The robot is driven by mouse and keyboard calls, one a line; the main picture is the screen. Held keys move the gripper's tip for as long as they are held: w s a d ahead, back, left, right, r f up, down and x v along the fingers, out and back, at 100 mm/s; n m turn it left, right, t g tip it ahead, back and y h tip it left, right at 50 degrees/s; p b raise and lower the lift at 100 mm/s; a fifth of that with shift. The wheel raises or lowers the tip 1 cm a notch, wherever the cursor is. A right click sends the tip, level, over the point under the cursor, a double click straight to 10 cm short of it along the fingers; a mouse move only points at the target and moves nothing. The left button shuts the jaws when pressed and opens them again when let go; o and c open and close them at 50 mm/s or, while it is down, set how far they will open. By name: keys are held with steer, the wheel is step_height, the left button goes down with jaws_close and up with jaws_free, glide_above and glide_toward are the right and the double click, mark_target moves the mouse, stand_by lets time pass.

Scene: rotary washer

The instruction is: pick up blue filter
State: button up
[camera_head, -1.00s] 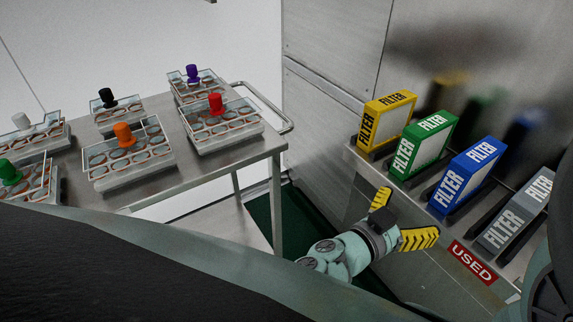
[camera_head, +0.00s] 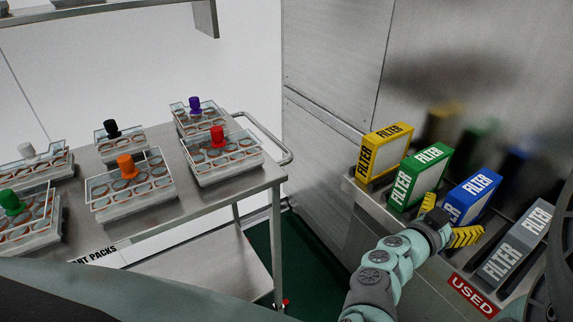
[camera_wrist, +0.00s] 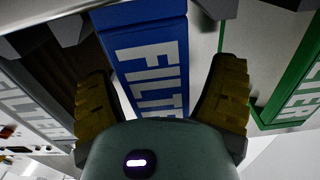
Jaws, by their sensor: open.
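The blue filter (camera_head: 473,194) stands upright in the shelf holder on the right, between the green and grey filters. In the wrist view my gripper (camera_wrist: 163,100) has one finger on each side of the filter's near edge, with a gap showing on the left. The lower part of the filter is hidden by the gripper.
The green filter (camera_head: 420,177) and yellow filter (camera_head: 384,150) stand to the left, the grey filter (camera_head: 516,245) to the right. A red USED label (camera_head: 473,296) is on the shelf front. A metal cart (camera_head: 225,200) with several racks stands at left.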

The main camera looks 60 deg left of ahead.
steer(key=shift+w, duration=0.25)
steer(key=shift+c, duration=0.2)
steer(key=shift+s, duration=0.1)
steer(key=c, duration=1.4)
